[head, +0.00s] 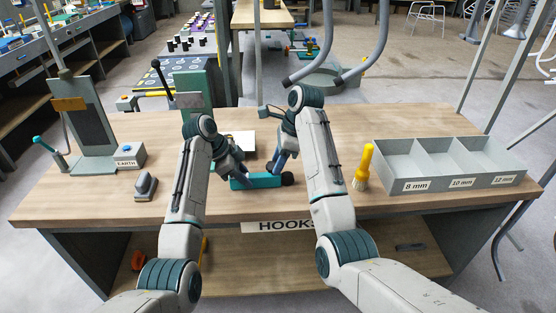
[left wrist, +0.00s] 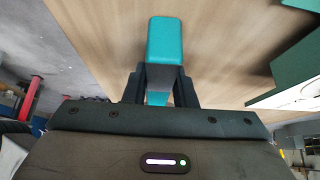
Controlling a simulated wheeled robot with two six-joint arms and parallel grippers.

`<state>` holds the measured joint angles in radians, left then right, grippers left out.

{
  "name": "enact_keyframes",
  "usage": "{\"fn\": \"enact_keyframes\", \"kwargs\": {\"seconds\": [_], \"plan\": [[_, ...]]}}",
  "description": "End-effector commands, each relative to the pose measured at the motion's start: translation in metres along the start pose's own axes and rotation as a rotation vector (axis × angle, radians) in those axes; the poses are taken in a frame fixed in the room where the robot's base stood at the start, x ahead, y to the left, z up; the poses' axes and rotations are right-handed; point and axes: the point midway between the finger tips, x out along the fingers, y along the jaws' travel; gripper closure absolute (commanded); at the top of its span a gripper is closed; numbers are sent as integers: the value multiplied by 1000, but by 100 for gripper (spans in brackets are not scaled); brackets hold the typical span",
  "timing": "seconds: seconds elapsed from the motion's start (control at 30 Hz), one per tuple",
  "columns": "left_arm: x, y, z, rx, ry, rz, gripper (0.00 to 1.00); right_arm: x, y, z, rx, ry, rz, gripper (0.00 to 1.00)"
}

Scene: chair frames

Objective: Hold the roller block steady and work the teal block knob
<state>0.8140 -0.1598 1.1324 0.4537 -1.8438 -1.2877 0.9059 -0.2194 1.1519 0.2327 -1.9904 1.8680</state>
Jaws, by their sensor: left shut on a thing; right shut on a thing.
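The teal block (head: 258,181) lies lengthwise near the front middle of the bench, with a dark round end piece (head: 288,179) at its right. My left gripper (head: 238,176) is shut on the block's left part. In the left wrist view, the teal block (left wrist: 165,42) sits between the two dark fingers of my left gripper (left wrist: 166,88). My right gripper (head: 275,168) reaches down to the block's right part and is shut there. Its fingertips are small in view, so I cannot tell whether they grip the body or a knob. No separate roller shows clearly.
A grey three-part bin (head: 447,182) stands at the right, with a yellow-handled brush (head: 363,168) beside it. A white-topped item (head: 242,141) lies behind the block. A grey stand (head: 92,128) and labelled box (head: 129,156) are at the left. The front bench edge carries a HOOKS label (head: 284,226).

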Motion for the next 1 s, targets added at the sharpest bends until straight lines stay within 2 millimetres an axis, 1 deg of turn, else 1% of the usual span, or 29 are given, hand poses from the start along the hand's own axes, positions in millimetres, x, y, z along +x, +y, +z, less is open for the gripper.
{"fn": "enact_keyframes", "kwargs": {"seconds": [0.03,0.17,0.2,0.23,0.27,0.77,0.87,1.0], "plan": [[3,2,3,-3,-5,7,100,0,-1,0,-39,1,12,99],[3,1,3,-3,-5,7,100,1,-1,0,-48,1,13,99],[3,2,3,-3,-5,7,100,1,-1,0,-47,1,13,54],[3,2,3,-3,-5,7,100,1,-1,0,-47,1,13,48],[3,2,3,-3,-5,7,100,1,-1,0,-47,1,13,46],[3,1,3,-4,-4,6,100,2,1,2,-30,1,8,46],[3,1,3,-4,-4,6,100,3,4,2,143,-2,-58,46],[3,1,3,-4,-4,5,100,3,7,4,451,-3,-171,46]]}}
